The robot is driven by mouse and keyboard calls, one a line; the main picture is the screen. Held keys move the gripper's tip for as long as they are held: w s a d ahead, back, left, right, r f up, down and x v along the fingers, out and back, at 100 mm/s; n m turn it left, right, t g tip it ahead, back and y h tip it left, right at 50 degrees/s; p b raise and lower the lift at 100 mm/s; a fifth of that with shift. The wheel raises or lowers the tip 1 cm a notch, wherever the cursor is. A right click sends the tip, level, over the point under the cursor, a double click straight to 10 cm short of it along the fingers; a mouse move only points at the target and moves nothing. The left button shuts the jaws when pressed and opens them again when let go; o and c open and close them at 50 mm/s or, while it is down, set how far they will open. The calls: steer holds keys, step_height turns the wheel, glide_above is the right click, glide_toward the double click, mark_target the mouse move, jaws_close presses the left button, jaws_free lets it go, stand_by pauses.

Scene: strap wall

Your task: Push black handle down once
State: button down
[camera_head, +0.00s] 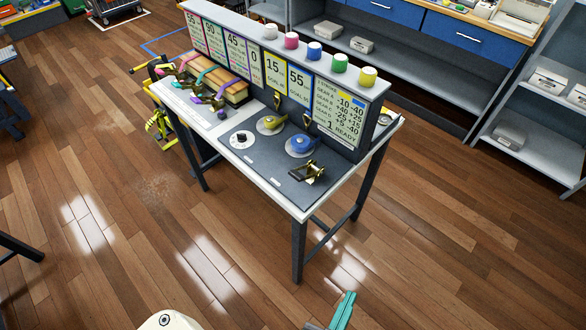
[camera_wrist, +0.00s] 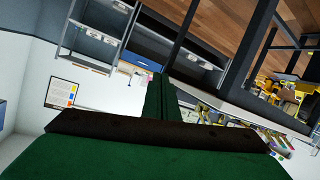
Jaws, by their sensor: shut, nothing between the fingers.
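A small brass-and-black ratchet device (camera_head: 308,172) sits at the near right corner of the workbench top (camera_head: 270,158). It has a dark part that looks like the black handle, but it is too small to tell its exact position. My gripper (camera_head: 347,302) shows as teal fingers at the bottom edge of the head view, in front of the bench and well apart from the device. In the wrist view my gripper's green fingers (camera_wrist: 158,92) are together, with nothing between them. The device cannot be made out in the wrist view.
Grey shelves (camera_head: 440,90) stand behind. The wooden floor (camera_head: 170,230) in front is clear.

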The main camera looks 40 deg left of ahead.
steer(key=w+a+r+n, duration=0.1)
steer(key=w+a+r, duration=0.15)
steer(key=w, duration=0.45)
steer(key=w+a+r+n, duration=0.1)
steer(key=w+a+r, duration=0.15)
steer(key=w, duration=0.45)
steer(key=w+a+r+m+h, duration=0.2)
steer(key=w+a+r+h, duration=0.1)
steer(key=w+a+r, duration=0.5)
steer(key=s+a+r+m+g, duration=0.2)
steer(key=s+a+r, duration=0.4)
steer(key=a, duration=0.2)
steer(key=s+a+r+m+g, duration=0.3)
steer(key=s+a+r, duration=0.3)
steer(key=a, duration=0.3)
steer(key=shift+s+m, duration=0.25)
steer(key=shift+m, duration=0.05)
